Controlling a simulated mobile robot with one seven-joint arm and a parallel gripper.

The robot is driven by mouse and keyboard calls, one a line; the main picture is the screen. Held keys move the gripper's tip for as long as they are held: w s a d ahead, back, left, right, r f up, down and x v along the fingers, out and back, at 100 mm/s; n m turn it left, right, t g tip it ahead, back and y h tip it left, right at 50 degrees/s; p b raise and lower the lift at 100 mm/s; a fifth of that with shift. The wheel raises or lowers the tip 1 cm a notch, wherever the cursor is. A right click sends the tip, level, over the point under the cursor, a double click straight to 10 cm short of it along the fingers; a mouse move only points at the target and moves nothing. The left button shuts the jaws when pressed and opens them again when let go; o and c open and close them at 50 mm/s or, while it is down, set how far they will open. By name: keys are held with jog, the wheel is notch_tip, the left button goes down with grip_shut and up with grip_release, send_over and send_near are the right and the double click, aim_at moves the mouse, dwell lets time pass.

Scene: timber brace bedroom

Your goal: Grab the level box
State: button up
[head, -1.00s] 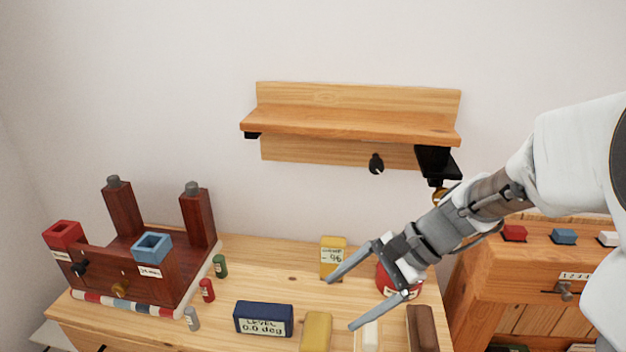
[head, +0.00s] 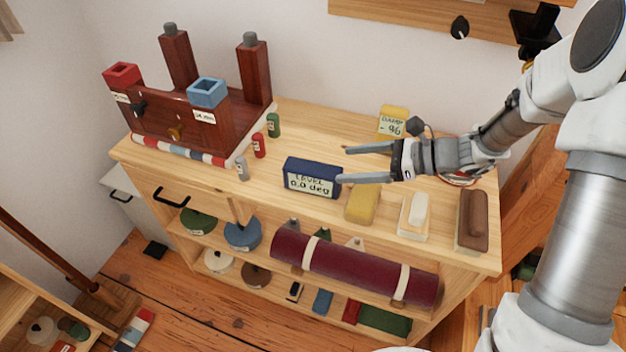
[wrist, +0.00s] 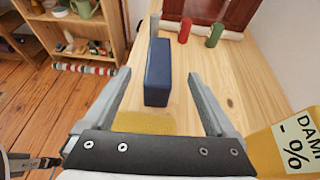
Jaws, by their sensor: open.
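The level box (head: 312,177) is a dark blue block with a pale display reading "LEVEL 0.0 deg". It stands on the wooden cabinet top, left of my gripper in the head view. My gripper (head: 342,165) is open and empty, its fingers pointing toward the box's right end. In the wrist view, the level box (wrist: 158,72) lies ahead, lined up between the spread fingers of my gripper (wrist: 158,78). I cannot tell whether the fingertips reach past its near end.
A yellow block (head: 362,204) lies just right of the level box. A yellow damp meter (head: 393,122) stands behind my gripper. Small green (head: 273,125), red (head: 259,145) and grey (head: 242,168) cylinders stand left, before a dark red wooden rig (head: 185,125).

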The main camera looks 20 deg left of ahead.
aim_at(314, 167)
jog(key=b+x, duration=0.2)
jog(key=x, duration=0.7)
jog(key=shift+a+f, duration=0.2)
jog(key=shift+a, duration=0.1)
grip_shut()
